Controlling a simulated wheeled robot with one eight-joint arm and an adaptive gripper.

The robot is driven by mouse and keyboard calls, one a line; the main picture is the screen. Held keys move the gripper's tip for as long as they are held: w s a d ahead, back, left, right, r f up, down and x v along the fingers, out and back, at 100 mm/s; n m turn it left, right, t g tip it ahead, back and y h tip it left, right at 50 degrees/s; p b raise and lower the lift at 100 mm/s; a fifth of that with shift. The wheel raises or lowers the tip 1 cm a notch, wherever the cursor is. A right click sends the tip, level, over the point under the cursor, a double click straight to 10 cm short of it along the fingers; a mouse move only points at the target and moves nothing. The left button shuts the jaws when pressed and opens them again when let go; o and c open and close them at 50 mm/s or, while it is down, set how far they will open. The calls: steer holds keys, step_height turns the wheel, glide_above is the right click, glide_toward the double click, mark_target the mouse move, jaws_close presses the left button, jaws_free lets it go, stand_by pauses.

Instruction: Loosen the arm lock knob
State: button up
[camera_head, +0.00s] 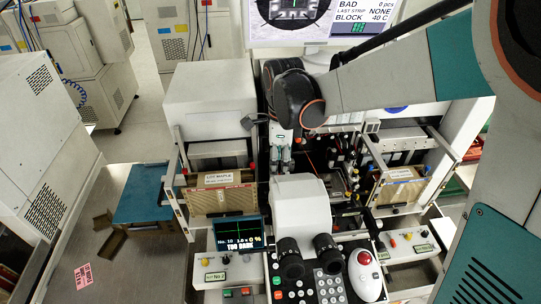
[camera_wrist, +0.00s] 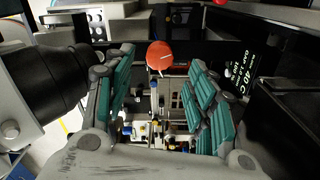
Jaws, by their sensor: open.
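An orange-red round knob (camera_wrist: 158,55), which looks like the arm lock knob, shows in the wrist view between and just past the fingertips. Its edge is ribbed and it stands in front of a dark panel. My gripper (camera_wrist: 161,64) is open, with one teal-padded finger on each side of the knob's line. I see no finger touching it, and the depth gap is hard to judge. In the head view my dark wrist hangs over the middle of the bonding machine; I cannot pick out the knob there.
A dark cylinder (camera_wrist: 40,85) lies close left of my fingers, and a black panel with white lettering (camera_wrist: 245,72) stands close right. The microscope head (camera_head: 300,205), a small screen (camera_head: 238,232) and a trackball (camera_head: 365,257) are at the machine's front. Magazines (camera_head: 218,194) flank it.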

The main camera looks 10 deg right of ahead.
steer(key=shift+f+b, duration=0.3)
steer(key=shift+f, duration=2.25)
steer(key=c, duration=1.1)
